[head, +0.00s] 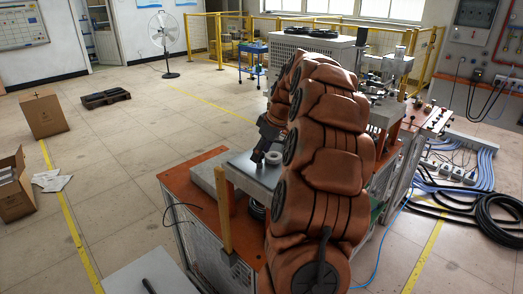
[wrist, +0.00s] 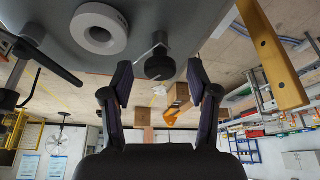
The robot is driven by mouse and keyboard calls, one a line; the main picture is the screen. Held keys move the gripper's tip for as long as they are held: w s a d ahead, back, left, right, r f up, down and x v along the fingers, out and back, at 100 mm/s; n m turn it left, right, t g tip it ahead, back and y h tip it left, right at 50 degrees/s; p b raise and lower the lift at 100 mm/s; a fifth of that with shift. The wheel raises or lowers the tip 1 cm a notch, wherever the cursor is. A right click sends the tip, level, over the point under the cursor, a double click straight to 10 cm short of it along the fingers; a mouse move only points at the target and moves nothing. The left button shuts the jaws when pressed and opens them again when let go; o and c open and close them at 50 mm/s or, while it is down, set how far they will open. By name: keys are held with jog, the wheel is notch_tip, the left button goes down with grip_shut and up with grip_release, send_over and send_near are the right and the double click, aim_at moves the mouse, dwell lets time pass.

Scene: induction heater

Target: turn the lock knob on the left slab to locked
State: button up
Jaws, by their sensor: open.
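The left slab (head: 243,173) is a grey plate on the orange-topped bench in the head view. It fills the top of the wrist view (wrist: 200,20), which looks upside down. A dark round knob (wrist: 160,66) stands out from the slab, with a thin pale bar beside its base. Its locked or unlocked position cannot be read. My gripper (wrist: 159,82) is open, its two fingers spread to either side of the knob's end, with visible gaps. In the head view my gripper (head: 261,152) is at the slab, partly hidden by my arm, and the knob cannot be made out.
A white ring (wrist: 99,28) is on the slab close to the knob; it also shows in the head view (head: 273,157). A wooden-coloured post (head: 225,222) stands at the slab's front. A dark bent handle (wrist: 45,62) is at left in the wrist view.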

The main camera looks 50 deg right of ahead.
jog(key=shift+c, duration=0.3)
grip_shut()
jog(key=shift+f+m+b, duration=0.1)
jog(key=shift+m+b, duration=0.2)
jog(key=shift+b, duration=0.4)
jog(key=shift+a+f+m+h+b, duration=0.1)
jog(key=shift+m+h+b, duration=0.3)
jog(key=shift+m+b, duration=0.4)
jog(key=m+h+b, duration=0.1)
jog(key=m+b, duration=0.1)
jog(key=b, duration=0.1)
jog(key=m+b, duration=0.1)
jog(key=m+h+b, duration=0.1)
jog(key=m, duration=0.1)
jog(key=m+b, duration=0.2)
jog(key=shift+a+g+h, duration=0.25)
jog(key=shift+g+h, duration=0.05)
jog(key=shift+h, duration=0.1)
jog(key=shift+w+r+m+h+b, duration=0.15)
jog(key=shift+m+h+b, duration=0.4)
jog(key=shift+m, duration=0.85)
jog(key=shift+g, duration=0.3)
